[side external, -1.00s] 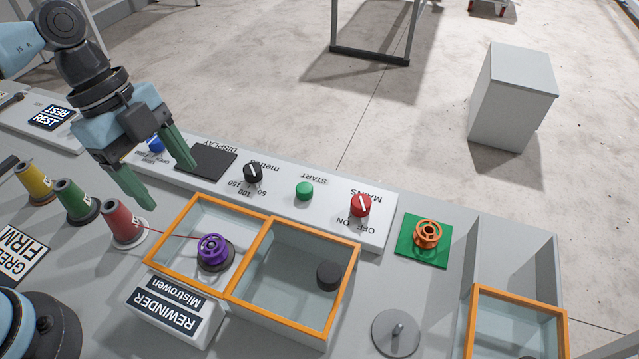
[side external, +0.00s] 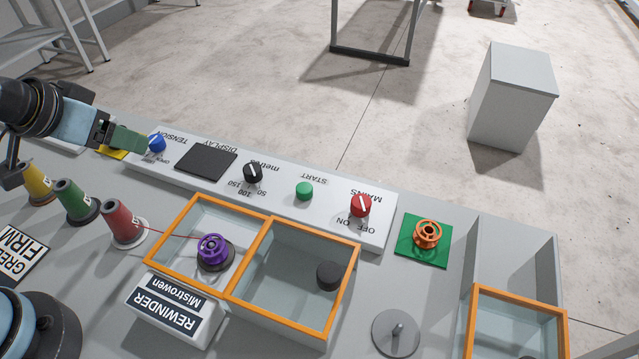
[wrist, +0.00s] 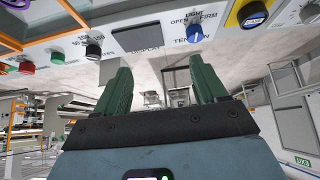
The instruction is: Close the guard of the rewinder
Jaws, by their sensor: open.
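The rewinder (side external: 166,308) is a pale box with two orange-framed, clear-walled bays side by side in the side external view. The left bay's frame (side external: 172,230) surrounds a purple bobbin (side external: 212,250) on a dark disc. The right bay's frame (side external: 345,285) surrounds a black knob (side external: 329,276). I cannot tell which framed part is the guard. My gripper (side external: 140,142) is at the upper left beside the blue tension knob (side external: 157,141), well away from the rewinder. In the wrist view its green fingers (wrist: 163,82) are apart with nothing between them.
A control strip behind the rewinder carries the display (side external: 206,161), the metres knob (side external: 253,172), the green start button (side external: 304,191) and the red mains switch (side external: 360,205). Red (side external: 122,222), green (side external: 75,200) and yellow (side external: 36,183) cones stand left. An orange bobbin (side external: 427,234) sits right.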

